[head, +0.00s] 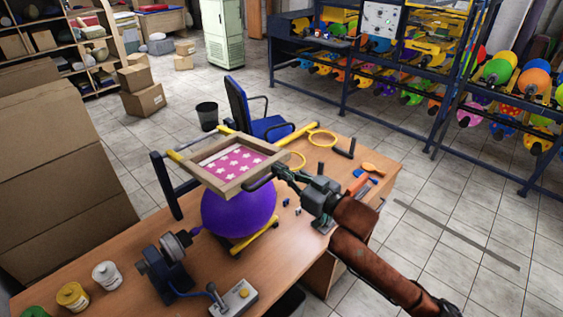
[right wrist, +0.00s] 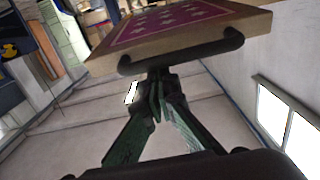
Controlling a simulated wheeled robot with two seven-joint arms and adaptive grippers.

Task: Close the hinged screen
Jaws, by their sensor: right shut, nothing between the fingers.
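The hinged screen (head: 236,164) is a wooden frame around a pink mesh with white stars. In the head view it lies nearly flat over the purple balloon (head: 238,212); whether they touch is hidden. A dark bar handle (head: 258,183) is on its near right side; this handle (right wrist: 185,52) also crosses the right wrist view, below the wooden edge (right wrist: 180,35). My right gripper (head: 280,172) is at the handle, fingers shut and empty. In the right wrist view its fingertips (right wrist: 157,78) are just under the handle; contact is unclear. My left gripper is not visible.
A dark printing device (head: 166,266) and a control box (head: 234,298) stand on the wooden table (head: 120,298) near the front. Paint jars (head: 106,275) are at the left. Yellow rings (head: 322,138) and small tools (head: 366,178) lie to the back right. A blue chair (head: 255,112) is behind.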

